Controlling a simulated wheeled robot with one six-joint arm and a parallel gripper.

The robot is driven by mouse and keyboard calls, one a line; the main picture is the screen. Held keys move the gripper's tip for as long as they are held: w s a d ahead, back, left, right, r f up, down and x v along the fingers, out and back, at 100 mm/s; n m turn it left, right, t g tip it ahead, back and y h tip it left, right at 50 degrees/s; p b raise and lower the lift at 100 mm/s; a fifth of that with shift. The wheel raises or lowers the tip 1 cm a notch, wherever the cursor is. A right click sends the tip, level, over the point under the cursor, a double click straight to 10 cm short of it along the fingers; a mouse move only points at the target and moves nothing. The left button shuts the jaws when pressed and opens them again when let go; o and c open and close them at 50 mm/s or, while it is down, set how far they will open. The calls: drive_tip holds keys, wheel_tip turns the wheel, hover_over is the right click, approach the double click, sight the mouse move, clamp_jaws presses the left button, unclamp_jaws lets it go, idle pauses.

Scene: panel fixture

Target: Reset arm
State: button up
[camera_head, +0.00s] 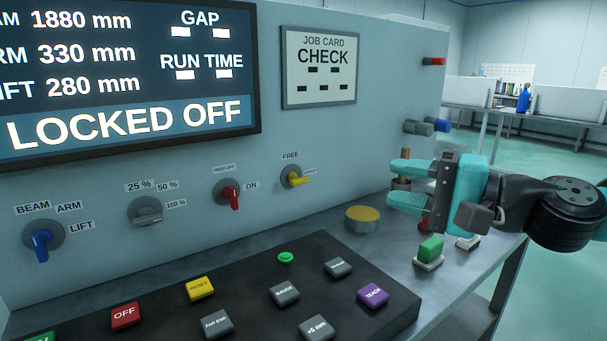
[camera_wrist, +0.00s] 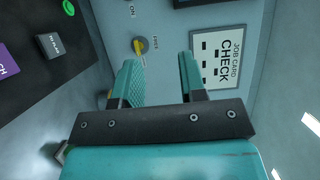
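My gripper (camera_head: 408,180) is teal and stands at the right of the panel, its fingers pointing left toward the panel face. The two fingers are apart with nothing visible between them; they also show apart in the wrist view (camera_wrist: 161,80). A brown-topped knob or post stands behind the fingers in the head view, partly hidden by them. The yellow knob (camera_head: 297,180) marked FREE is on the panel left of my gripper; it also shows beyond the fingers in the wrist view (camera_wrist: 139,47).
The panel screen (camera_head: 130,80) reads LOCKED OFF. A job card (camera_head: 320,67) reads CHECK. Blue (camera_head: 41,241), grey (camera_head: 146,212) and red (camera_head: 233,196) selectors line the panel. A black console (camera_head: 250,310) holds several buttons. A green block button (camera_head: 430,249) stands below my gripper. Open floor lies right.

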drive_tip(key=s+a+f+n+g+h, duration=0.45)
drive_tip(key=s+f+n+g, duration=0.25)
drive_tip(key=s+n, duration=0.25)
drive_tip(key=s+d+f+n+g+h, duration=0.25)
drive_tip(key=s+d+n+h, duration=0.2)
drive_tip(key=s, duration=0.35)
wheel_tip(320, 180, down, 11)
drive_tip(key=h+b, duration=0.2)
drive_tip(key=b, duration=0.8)
wheel_tip(320, 180, up, 28)
drive_tip(key=p, duration=2.7)
drive_tip(key=shift+s+d+m+p, duration=0.3)
drive_tip(key=shift+s+d+p, duration=0.1)
